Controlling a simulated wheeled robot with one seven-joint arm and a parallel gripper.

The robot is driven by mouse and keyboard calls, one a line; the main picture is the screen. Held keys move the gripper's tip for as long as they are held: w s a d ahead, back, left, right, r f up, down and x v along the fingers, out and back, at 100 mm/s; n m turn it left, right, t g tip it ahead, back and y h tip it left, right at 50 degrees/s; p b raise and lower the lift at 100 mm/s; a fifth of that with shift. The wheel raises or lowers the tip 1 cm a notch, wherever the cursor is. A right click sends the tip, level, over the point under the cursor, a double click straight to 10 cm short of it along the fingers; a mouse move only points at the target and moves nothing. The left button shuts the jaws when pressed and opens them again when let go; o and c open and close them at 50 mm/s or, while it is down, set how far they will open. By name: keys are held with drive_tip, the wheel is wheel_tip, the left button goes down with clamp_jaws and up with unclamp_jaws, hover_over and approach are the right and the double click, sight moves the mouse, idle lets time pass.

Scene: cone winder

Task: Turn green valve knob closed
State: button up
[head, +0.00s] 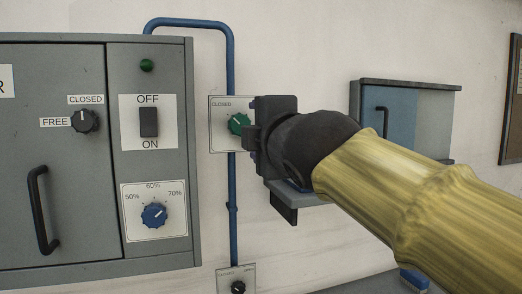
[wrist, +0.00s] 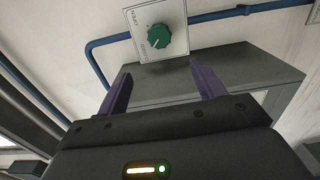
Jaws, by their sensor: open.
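The green valve knob (head: 238,124) sits on a pale wall plate (head: 220,140) with a CLOSED label at its upper left. A blue pipe runs above and below the plate. In the wrist view the knob (wrist: 158,36) shows a light pointer mark towards the lower left of that picture; its exact setting is hard to read. My gripper (head: 256,136) is just right of the knob in the head view and covers the plate's right side. In the wrist view my gripper (wrist: 157,68) has two purple fingers spread apart, with nothing between them. The knob is beyond the fingertips.
A grey cabinet (head: 192,225) with a black knob, rocker switch, blue dial and handle stands left of the plate. The blue pipe (head: 232,190) leads down to a small black knob (head: 238,287). A blue-grey wall box (head: 405,115) hangs right, behind my arm.

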drive_tip(key=b+v, duration=0.1)
drive_tip(key=b, duration=0.1)
drive_tip(key=shift+s+d+f+b, duration=0.15)
drive_tip(key=shift+s+b, duration=0.15)
drive_tip(key=shift+b, duration=0.1)
drive_tip(key=shift+s, duration=0.1)
